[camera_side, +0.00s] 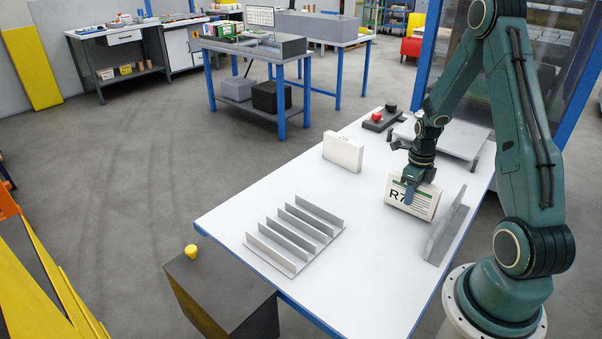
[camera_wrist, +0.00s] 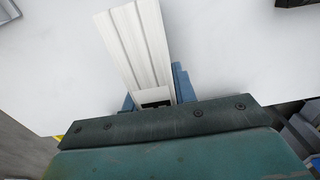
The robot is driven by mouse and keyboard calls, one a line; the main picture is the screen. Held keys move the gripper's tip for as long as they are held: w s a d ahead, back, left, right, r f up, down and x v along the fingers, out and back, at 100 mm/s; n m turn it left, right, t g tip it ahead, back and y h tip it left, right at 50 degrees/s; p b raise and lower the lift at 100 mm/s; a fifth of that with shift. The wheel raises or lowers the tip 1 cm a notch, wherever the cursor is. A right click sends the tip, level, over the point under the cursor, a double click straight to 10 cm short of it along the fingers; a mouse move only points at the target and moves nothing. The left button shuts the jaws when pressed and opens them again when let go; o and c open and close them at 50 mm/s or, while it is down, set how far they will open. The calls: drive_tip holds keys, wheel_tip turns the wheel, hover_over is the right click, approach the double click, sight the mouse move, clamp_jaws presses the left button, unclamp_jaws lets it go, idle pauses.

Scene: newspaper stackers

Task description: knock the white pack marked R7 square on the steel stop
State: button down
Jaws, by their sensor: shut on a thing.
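The white pack marked R7 (camera_side: 420,204) shows its printed face in the side view and looks tilted. My gripper (camera_side: 411,188) is shut on its upper edge, with a blue finger across the face beside the lettering. In the wrist view the pack (camera_wrist: 138,45) stretches away from between the blue fingers (camera_wrist: 155,90). The steel stop (camera_side: 447,228) is an upright grey plate on the table to the right of the pack. A small gap seems to lie between pack and stop. I cannot tell whether the pack's lower edge touches the table.
Another white pack (camera_side: 343,152) stands upright on the white table (camera_side: 370,275) to the left. A grey rack with several upright fins (camera_side: 293,231) lies at the front left. A grey platform (camera_side: 452,137) and a red-button box (camera_side: 380,120) are behind. The table's front middle is clear.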

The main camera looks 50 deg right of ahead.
drive_tip(key=shift+r, duration=0.1)
idle(0.3)
drive_tip(key=shift+r, duration=2.9)
drive_tip(key=shift+w, duration=0.1)
drive_tip(key=shift+w+a+n, duration=0.55)
drive_tip(key=shift+n, duration=0.35)
drive_tip(key=w+a+n, duration=0.4)
drive_tip(key=a+n, duration=0.5)
drive_tip(key=n, duration=0.2)
drive_tip(key=w+a+n, duration=0.4)
drive_tip(key=a+n, duration=0.5)
drive_tip(key=n, duration=0.2)
drive_tip(key=w+a+f+n, duration=0.1)
drive_tip(key=w+a+n, duration=0.3)
drive_tip(key=a+n, duration=0.5)
drive_tip(key=n, duration=0.3)
